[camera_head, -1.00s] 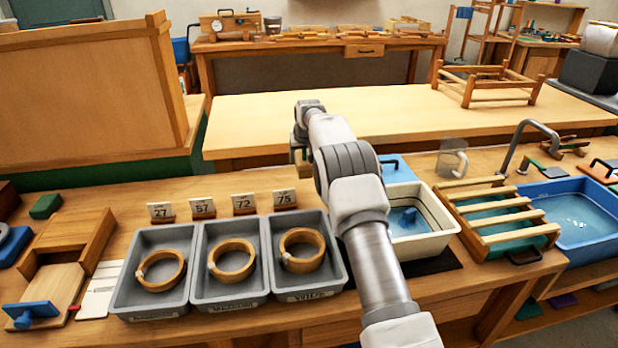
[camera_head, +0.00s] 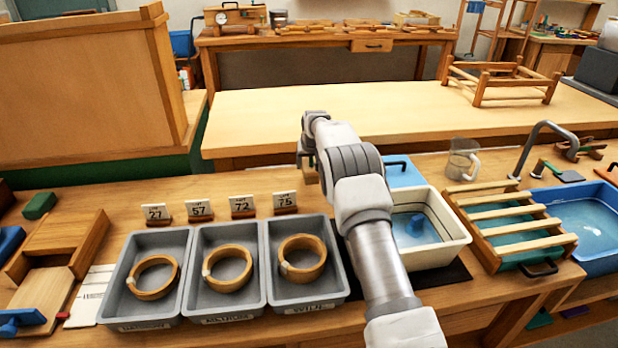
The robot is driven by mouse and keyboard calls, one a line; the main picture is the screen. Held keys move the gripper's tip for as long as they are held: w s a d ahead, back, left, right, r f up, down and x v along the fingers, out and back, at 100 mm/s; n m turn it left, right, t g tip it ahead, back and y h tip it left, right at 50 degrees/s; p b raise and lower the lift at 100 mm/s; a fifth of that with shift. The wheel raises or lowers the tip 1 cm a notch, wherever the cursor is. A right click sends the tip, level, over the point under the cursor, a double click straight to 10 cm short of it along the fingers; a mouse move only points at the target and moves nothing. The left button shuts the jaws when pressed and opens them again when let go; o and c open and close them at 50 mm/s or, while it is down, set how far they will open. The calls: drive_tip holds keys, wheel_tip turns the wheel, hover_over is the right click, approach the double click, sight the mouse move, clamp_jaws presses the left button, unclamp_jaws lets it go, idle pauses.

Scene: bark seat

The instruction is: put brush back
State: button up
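I cannot single out a brush for certain. A small dark tool with a green part (camera_head: 562,174) lies on the bench by the tap, and it may be one. A blue piece (camera_head: 416,227) sits in the water of the white basin (camera_head: 455,245). My arm reaches over the bench between the right grey tray and this basin. My gripper (camera_head: 309,172) is at the arm's far end, mostly hidden behind my own links. A small brownish piece shows there, but I cannot tell whether it is held.
Three grey trays (camera_head: 184,312) each hold a wooden ring, with number cards behind. A slatted rack (camera_head: 505,222), a blue water basin (camera_head: 597,255), a clear mug (camera_head: 462,160) and a tap (camera_head: 538,140) stand right. A wooden box (camera_head: 80,240) stands left. The long table behind (camera_head: 300,115) is largely clear.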

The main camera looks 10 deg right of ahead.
sight(311, 160)
drive_tip(key=shift+f+b, duration=0.3)
drive_tip(key=shift+f, duration=1.95)
drive_tip(key=shift+f, duration=0.2)
drive_tip(key=o, duration=1.2)
drive_tip(key=shift+r, duration=0.45)
drive_tip(key=p+v, duration=0.1)
drive_tip(key=v, duration=1)
drive_tip(key=shift+s+r, duration=0.2)
drive_tip(key=shift+s, duration=0.05)
